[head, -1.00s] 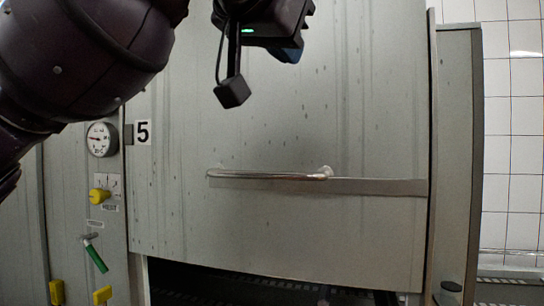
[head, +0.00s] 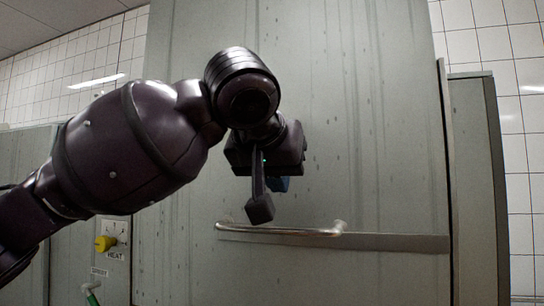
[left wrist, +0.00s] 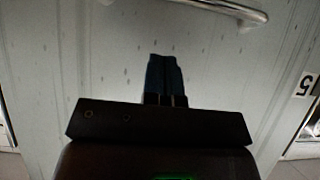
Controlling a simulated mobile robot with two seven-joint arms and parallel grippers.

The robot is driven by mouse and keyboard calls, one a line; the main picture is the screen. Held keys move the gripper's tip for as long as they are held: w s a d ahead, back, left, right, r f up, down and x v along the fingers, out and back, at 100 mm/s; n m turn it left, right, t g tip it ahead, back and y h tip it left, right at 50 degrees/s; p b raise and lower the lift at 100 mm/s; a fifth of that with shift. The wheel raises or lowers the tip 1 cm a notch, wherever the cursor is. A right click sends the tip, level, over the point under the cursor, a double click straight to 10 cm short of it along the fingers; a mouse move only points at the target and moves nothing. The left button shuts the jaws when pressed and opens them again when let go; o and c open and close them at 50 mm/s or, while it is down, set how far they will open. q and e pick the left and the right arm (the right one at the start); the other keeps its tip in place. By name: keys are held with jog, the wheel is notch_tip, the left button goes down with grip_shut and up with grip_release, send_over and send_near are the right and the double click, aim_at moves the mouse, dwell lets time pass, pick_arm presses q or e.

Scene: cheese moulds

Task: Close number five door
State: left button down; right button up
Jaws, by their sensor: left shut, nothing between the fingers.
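The number five door (head: 370,130) is a tall grey metal panel that fills the middle of the head view. It rises well above the lower panels at its left. Its metal bar handle (head: 285,231) runs across the lower part. The handle also shows at the top of the left wrist view (left wrist: 230,9), and an upside-down "5" label (left wrist: 305,86) is at the right there. My left gripper (head: 280,184) is shut and empty, in front of the door and just above the handle in the picture. Its blue fingers (left wrist: 166,76) are apart from the handle. My right gripper is not in view.
A control panel with a yellow heat knob (head: 104,243) and a green-handled lever (head: 91,296) is left of the door. A grey side panel (head: 477,190) and white tiled wall (head: 490,42) are at the right. The door's bottom edge is out of view.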

aim_at(286, 215)
pick_arm(q)
jog(key=shift+w+d+f+p, duration=0.25)
jog(key=shift+w+f, duration=0.35)
jog(key=shift+f, duration=0.4)
jog(key=shift+w+d+f+p, duration=0.25)
jog(key=shift+w+f, duration=0.3)
jog(key=shift+f, duration=0.45)
jog(key=shift+w+d+f+p, duration=0.25)
jog(key=shift+w+f, duration=0.35)
jog(key=shift+f, duration=0.4)
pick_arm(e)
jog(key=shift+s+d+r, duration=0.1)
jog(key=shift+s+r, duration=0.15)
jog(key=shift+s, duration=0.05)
